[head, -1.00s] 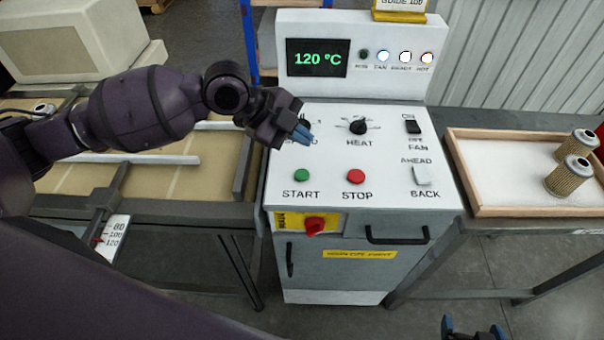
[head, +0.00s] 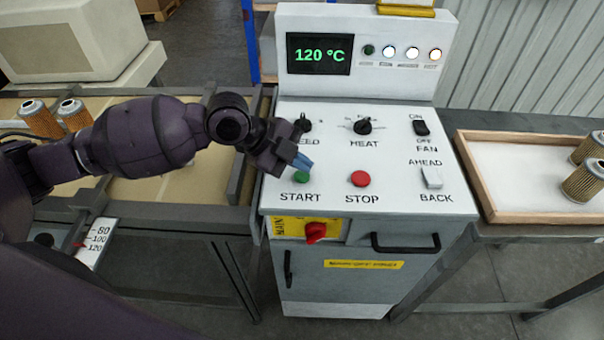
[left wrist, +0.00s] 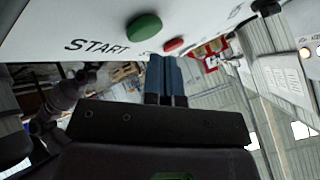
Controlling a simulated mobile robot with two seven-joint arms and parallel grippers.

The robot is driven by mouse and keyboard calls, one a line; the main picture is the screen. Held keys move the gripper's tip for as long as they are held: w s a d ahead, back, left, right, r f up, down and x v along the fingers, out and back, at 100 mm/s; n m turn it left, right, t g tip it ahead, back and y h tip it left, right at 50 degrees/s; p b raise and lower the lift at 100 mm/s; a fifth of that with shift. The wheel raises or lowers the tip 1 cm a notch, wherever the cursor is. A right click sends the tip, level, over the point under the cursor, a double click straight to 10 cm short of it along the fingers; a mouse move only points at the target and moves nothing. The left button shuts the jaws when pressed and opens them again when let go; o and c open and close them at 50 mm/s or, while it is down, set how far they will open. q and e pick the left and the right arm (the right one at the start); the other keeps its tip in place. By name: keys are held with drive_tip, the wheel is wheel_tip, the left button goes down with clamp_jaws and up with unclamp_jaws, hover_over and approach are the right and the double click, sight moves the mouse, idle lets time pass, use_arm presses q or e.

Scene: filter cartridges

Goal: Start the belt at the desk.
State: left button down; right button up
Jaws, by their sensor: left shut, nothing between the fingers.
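The control desk (head: 330,200) stands in the middle of the head view. Its green START button (head: 302,179) is partly behind my left fingertips; it also shows in the left wrist view (left wrist: 144,27). The red STOP button (head: 360,179) is to its right and shows in the left wrist view too (left wrist: 174,44). My left gripper (head: 303,163) is shut and empty, its blue fingertips (left wrist: 166,75) just above or beside the START button. I cannot tell whether they touch it. The belt (head: 150,190) lies left of the desk. My right gripper is out of view.
The desk also has a HEAT knob (head: 364,126), a FAN switch (head: 421,128), an AHEAD/BACK switch (head: 432,178) and a red main switch (head: 316,231). The display (head: 319,55) reads 120 °C. Filter cartridges (head: 40,118) stand on the belt; others are in the right tray (head: 500,216).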

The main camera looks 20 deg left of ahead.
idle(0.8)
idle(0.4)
use_arm(q)
drive_tip(key=shift+f, duration=0.1)
idle(0.5)
drive_tip(key=shift+f, duration=0.35)
idle(0.3)
drive_tip(key=shift+f, duration=0.15)
